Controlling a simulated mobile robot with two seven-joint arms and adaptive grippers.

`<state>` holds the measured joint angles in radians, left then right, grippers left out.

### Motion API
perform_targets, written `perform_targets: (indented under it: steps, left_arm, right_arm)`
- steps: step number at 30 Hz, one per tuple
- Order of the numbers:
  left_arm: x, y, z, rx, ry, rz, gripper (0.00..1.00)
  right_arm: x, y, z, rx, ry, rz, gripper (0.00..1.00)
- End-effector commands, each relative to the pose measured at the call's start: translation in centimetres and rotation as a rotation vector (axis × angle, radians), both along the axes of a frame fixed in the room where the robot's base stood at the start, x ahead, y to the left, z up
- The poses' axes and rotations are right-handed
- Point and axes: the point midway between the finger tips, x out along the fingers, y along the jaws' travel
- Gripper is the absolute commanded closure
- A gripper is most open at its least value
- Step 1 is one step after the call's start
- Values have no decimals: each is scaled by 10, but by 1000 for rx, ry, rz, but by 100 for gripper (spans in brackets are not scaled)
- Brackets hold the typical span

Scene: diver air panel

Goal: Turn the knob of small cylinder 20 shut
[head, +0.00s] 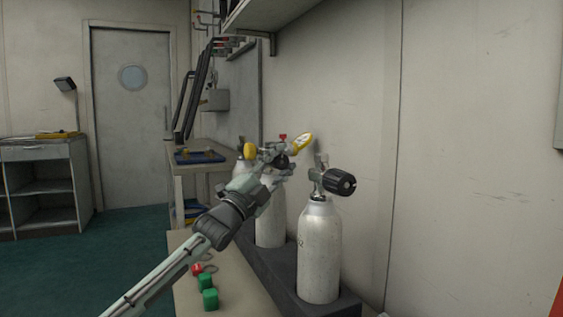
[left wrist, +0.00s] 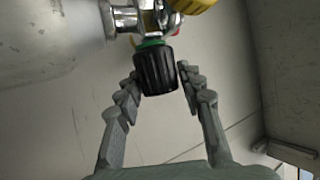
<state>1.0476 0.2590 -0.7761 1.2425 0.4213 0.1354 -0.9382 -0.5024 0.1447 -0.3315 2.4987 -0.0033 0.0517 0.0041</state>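A black ribbed knob (left wrist: 155,70) with a green ring sits on a chrome valve in the left wrist view. It also shows small and dark in the head view (head: 282,161). Its grey-white cylinder (head: 270,228) stands upright behind my left gripper, and no number is readable. My left gripper (head: 277,171) is open, its fingers on either side of the knob in the wrist view (left wrist: 160,72). The left fingertip looks very close to the knob; I cannot tell whether it touches. A gap shows on the right. My right gripper is not in view.
A nearer cylinder (head: 319,255) with a large black knob (head: 339,182) stands to the right in a dark rack (head: 270,272). Green caps (head: 209,299) and a red cap (head: 197,269) lie on the bench. The wall is close behind.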

Motion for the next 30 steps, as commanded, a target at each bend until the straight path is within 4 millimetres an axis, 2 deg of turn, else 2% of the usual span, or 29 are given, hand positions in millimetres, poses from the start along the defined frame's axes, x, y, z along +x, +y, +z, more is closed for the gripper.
perform_targets:
  steps: [1,3,14,17,30]
  left_arm:
    - [0,0,0,0,0,0,53]
    - [0,0,0,0,0,0,46]
    - [-3,3,-4,0,2,0,46]
    - [-11,11,-10,0,3,0,46]
    - [-71,60,-49,0,2,2,46]
  right_arm:
    - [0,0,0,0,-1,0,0]
    - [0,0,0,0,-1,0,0]
    - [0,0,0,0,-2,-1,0]
    - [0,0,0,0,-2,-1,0]
    - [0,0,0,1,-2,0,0]
